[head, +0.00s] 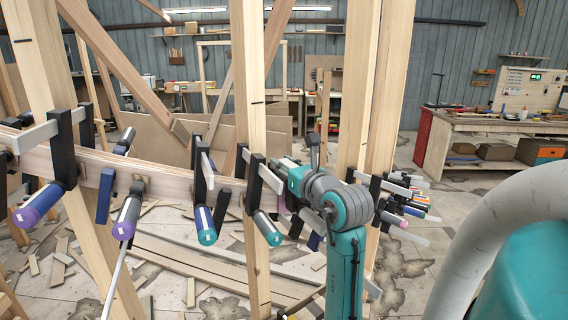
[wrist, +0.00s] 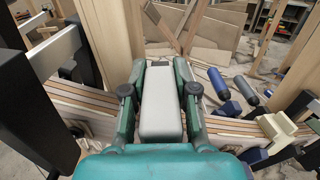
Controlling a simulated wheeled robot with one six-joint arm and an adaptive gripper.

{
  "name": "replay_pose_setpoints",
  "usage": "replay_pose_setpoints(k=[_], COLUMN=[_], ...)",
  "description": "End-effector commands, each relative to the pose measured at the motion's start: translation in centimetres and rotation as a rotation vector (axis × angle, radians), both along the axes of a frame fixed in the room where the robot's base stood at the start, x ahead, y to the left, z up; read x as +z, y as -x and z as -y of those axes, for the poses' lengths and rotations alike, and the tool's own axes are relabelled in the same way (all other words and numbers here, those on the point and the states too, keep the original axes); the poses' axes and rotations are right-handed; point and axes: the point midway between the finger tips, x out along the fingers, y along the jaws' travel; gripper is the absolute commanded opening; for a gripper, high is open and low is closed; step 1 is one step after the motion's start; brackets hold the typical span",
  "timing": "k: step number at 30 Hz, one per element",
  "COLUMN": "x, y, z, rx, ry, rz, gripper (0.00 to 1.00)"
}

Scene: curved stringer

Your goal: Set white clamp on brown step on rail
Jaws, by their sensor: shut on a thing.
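In the wrist view, my gripper (wrist: 160,82) has its two teal fingers closed on either side of a long pale grey-white piece (wrist: 160,112), which looks like part of the white clamp. The rest of that clamp is hidden by my gripper. The laminated wooden rail (wrist: 230,131) passes beneath and to both sides of the fingers; I cannot tell whether the held piece touches it. In the head view, the curved rail (head: 160,176) runs in from the left, and my teal wrist hides the held piece. I cannot pick out the brown step with certainty.
Several clamps with black jaws and coloured handles, such as a teal-tipped one (head: 205,226), hang along the rail. Upright timber posts (head: 252,100) stand close by my arm. A cream-coloured clamp part (wrist: 276,130) is at the right in the wrist view. Loose boards lie on the floor.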

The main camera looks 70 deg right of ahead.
Motion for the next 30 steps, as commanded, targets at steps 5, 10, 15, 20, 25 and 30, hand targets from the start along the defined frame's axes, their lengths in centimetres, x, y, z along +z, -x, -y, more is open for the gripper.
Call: replay_pose_setpoints(k=[5, 10, 15, 20, 25, 30], x=[0.1, -0.2, -0.7, -0.9, -0.9, -1.0], y=[0.0, 0.0, 0.0, 0.0, 0.0, 0.0], z=[0.0, 0.0, 0.0, 0.0, 0.0, 0.0], rx=[0.0, 0.0, 0.0, 0.0, 0.0, 0.0], ry=[0.003, 0.001, 0.001, 0.003, 0.003, 0.002], rz=[0.002, 0.002, 0.002, 0.002, 0.002, 0.001], gripper=[0.0, 0.0, 0.0, 0.0, 0.0, 0.57])
